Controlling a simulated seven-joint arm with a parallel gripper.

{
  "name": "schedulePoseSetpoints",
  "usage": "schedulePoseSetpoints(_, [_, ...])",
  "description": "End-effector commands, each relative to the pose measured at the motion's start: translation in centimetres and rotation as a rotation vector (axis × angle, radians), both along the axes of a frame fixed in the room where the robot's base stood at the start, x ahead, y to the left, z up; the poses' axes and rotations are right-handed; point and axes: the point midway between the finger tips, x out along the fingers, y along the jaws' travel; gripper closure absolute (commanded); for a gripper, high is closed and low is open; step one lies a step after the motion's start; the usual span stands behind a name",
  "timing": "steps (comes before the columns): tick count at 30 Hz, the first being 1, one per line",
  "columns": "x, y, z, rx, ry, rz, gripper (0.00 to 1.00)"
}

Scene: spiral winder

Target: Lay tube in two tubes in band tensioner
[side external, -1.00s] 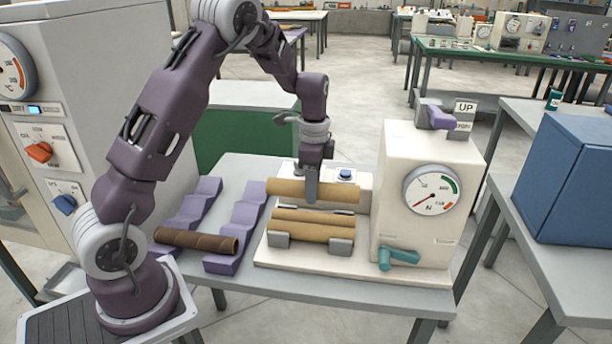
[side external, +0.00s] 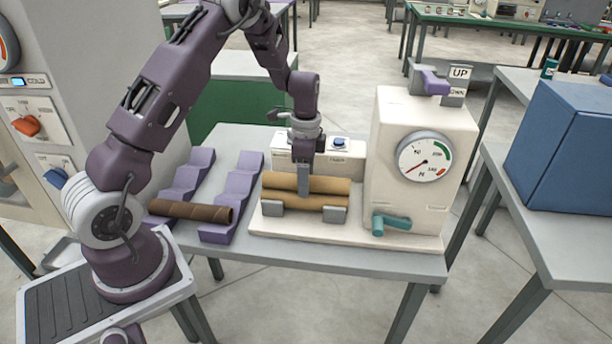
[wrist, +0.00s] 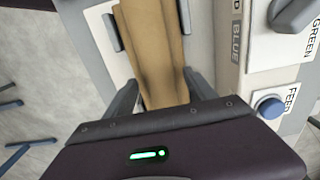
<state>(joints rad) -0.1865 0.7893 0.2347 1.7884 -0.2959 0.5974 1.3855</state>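The band tensioner (side external: 405,236) is a cream machine with a round gauge and a flat base. Grey end blocks (side external: 333,214) at the base's front cradle tan tubes. Two tan tubes show in the side view: a front tube (side external: 275,195) by the blocks and an upper tube (side external: 330,184) at my gripper. Any tube behind or beneath is hidden. My gripper (side external: 303,190) points down, its fingers closed across the upper tube, which rests against the front tube. In the wrist view the fingers (wrist: 161,85) flank the tan tube surface (wrist: 160,50).
A dark brown tube (side external: 190,210) lies across two purple stepped racks (side external: 233,189) at left. A teal lever (side external: 391,223) and purple handle (side external: 434,80) are on the machine. A box with a blue button (side external: 339,141) stands close behind the tubes.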

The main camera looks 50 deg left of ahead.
Motion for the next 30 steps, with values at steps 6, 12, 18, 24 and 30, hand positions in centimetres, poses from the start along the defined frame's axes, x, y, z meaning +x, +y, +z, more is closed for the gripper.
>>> schedulePoseSetpoints(6, [0.0,0.0,0.0,0.0,0.0,0.0,0.35])
schedulePoseSetpoints(12, [0.1,0.0,2.3,0.001,-0.005,0.0,0.35])
schedulePoseSetpoints(18, [0.1,0.0,6.1,0.001,-0.004,0.0,0.35])
schedulePoseSetpoints(24, [0.0,0.0,7.2,0.0,0.0,0.0,0.35])
schedulePoseSetpoints(30, [0.0,0.0,7.3,0.0,-0.001,0.0,0.35])
